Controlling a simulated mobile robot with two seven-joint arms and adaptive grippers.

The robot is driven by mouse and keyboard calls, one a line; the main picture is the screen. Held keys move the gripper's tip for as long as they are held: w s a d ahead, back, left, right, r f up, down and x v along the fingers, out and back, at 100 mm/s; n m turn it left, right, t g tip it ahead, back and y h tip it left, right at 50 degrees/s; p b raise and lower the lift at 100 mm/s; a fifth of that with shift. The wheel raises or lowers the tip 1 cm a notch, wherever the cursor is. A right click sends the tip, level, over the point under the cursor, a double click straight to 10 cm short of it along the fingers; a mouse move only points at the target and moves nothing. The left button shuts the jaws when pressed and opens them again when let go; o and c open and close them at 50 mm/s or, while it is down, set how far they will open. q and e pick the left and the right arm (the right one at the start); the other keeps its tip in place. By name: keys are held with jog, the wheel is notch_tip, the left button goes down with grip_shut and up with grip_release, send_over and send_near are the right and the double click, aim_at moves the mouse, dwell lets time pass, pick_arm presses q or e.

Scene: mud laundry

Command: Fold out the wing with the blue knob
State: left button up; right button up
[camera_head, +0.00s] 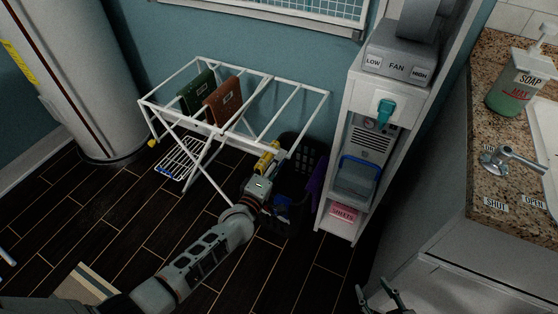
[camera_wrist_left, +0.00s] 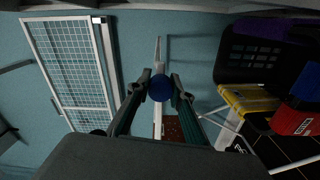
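The white drying rack (camera_head: 262,131) stands by the wall, with a green and a brown cloth over its bars. A low wire wing (camera_head: 181,160) shows at its left. My left gripper (camera_head: 266,165) is at the rack's front right, its fingertips hard to make out in the head view. In the left wrist view the round blue knob (camera_wrist_left: 160,88) sits between the fingertips of my left gripper (camera_wrist_left: 161,84), which close in on both its sides. A pale bar lies behind the knob. My right gripper (camera_head: 380,294) is empty and open at the bottom edge.
A dark laundry basket (camera_head: 302,148) with coloured items stands close to the right of my left gripper; it also shows in the left wrist view (camera_wrist_left: 240,58). A white shelf unit (camera_head: 335,150) is beyond it. The dark floor (camera_head: 130,215) left of my arm is mostly clear.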

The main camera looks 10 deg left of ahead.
pick_arm(q)
jog(key=o, duration=0.4)
jog(key=shift+r, duration=0.15)
jog(key=shift+c, duration=0.2)
jog(key=shift+s+a, duration=0.1)
jog(key=shift+s, duration=0.2)
jog(key=v, duration=1.1)
jog(key=shift+s, duration=0.2)
jog(key=s+a+f+m+g+y+p, duration=0.1)
jog(key=s+a+m+g+p, duration=0.2)
jog(key=s+m, duration=0.5)
jog(key=s+a+f+m+g+y+p, duration=0.2)
jog(key=s+a+m, duration=0.4)
jog(key=s, duration=0.9)
jog(key=shift+m+g+y+p, duration=0.3)
jog(key=shift+m+g+p, duration=0.5)
jog(key=shift+m, duration=0.4)
pick_arm(e)
jog(key=r, duration=0.1)
jog(key=a+r, duration=0.1)
jog(key=r, duration=0.2)
jog(key=shift+s+a+r, duration=0.3)
jog(key=shift+r, duration=0.05)
